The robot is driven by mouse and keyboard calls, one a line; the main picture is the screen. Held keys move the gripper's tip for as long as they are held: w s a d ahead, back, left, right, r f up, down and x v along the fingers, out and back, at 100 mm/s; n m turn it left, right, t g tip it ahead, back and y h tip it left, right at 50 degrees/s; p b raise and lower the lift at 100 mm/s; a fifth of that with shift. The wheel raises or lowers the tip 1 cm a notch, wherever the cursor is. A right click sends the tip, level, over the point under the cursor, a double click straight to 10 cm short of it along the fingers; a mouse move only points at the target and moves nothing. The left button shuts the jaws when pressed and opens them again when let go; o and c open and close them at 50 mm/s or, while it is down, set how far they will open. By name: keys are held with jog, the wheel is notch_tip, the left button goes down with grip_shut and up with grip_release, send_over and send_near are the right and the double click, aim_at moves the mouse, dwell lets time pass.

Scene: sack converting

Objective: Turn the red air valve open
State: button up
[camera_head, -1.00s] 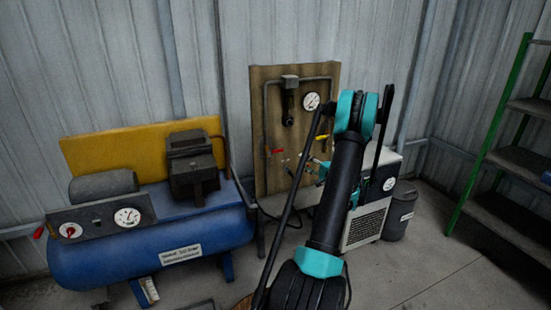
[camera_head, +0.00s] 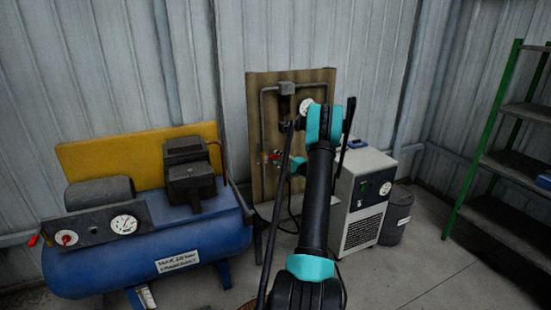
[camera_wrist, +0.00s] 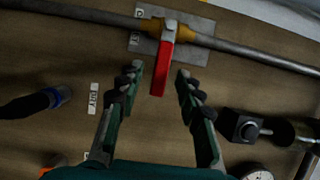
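The red valve handle (camera_wrist: 162,66) shows in the wrist view, crosswise to a grey pipe with a brass valve body (camera_wrist: 176,34). My gripper (camera_wrist: 158,72) is open, one finger on each side of the handle's free end, with gaps visible on both sides. Whether the fingertips reach the handle's depth I cannot tell. In the head view the red handle (camera_head: 275,155) is small, on the left pipe of the wooden board (camera_head: 260,95). My gripper (camera_head: 287,161) is right beside it, partly hidden by my arm.
A blue compressor (camera_head: 150,245) stands left of the board. A white dryer cabinet (camera_head: 362,195) and grey bin (camera_head: 396,215) stand right. In the wrist view, a black fitting (camera_wrist: 240,126) and gauge (camera_wrist: 257,174) lie lower right, and a dark blue-ringed part (camera_wrist: 40,102) left.

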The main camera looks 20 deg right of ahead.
jog(key=shift+x, duration=1.25)
jog(key=shift+c, duration=0.5)
grip_shut()
